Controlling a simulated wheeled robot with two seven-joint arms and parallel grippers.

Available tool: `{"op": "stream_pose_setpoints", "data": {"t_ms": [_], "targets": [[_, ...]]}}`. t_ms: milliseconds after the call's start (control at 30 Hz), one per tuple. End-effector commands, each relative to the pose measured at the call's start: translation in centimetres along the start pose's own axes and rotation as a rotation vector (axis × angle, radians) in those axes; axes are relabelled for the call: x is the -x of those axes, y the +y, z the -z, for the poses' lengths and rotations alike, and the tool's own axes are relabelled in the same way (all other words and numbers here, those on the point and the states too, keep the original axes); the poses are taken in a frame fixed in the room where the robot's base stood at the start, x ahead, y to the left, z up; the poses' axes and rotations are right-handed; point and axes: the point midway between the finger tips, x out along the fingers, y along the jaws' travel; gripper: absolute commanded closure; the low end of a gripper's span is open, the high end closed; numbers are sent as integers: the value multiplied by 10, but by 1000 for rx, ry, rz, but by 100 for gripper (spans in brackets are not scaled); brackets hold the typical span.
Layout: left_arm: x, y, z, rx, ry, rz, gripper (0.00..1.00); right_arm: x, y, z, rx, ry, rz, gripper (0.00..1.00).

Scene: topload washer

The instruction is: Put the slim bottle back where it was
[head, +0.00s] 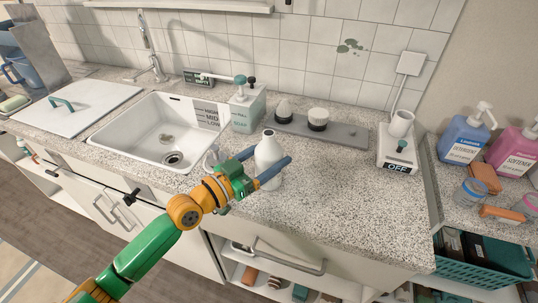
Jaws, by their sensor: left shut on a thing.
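The slim bottle (267,148) is whitish-grey with a narrow neck and dark mouth. It stands upright between the fingers of my left gripper (267,167), over the counter's front part, right of the sink. My left gripper is shut on the bottle around its lower body. Its arm reaches in from the lower left. The fingers partly hide the bottle's lower part, and I cannot tell if its base touches the counter. My right gripper is not in view.
Behind the bottle are a pump dispenser box (247,108) and a grey tray (345,133) with two brushes. The sink (140,135) lies left. A small device marked OFF (397,158) holds a white cup (401,124). Counter to the right of the bottle is clear.

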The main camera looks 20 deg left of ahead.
Motion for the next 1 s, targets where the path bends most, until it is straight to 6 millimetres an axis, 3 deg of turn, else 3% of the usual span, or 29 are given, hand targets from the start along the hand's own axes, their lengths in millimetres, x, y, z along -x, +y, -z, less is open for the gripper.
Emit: {"op": "stream_pose_setpoints", "data": {"t_ms": [33,100,433,800,1000], "targets": [[0,0,-2,0,0,0,17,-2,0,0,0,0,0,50],[0,0,-1,0,0,0,0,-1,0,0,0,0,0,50],[4,-1,1,0,-1,2,0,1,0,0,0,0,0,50],[76,-1,-4,0,-10,3,0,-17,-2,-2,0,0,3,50],[105,-2,-1,-1,-8,7,0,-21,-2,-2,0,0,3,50]]}}
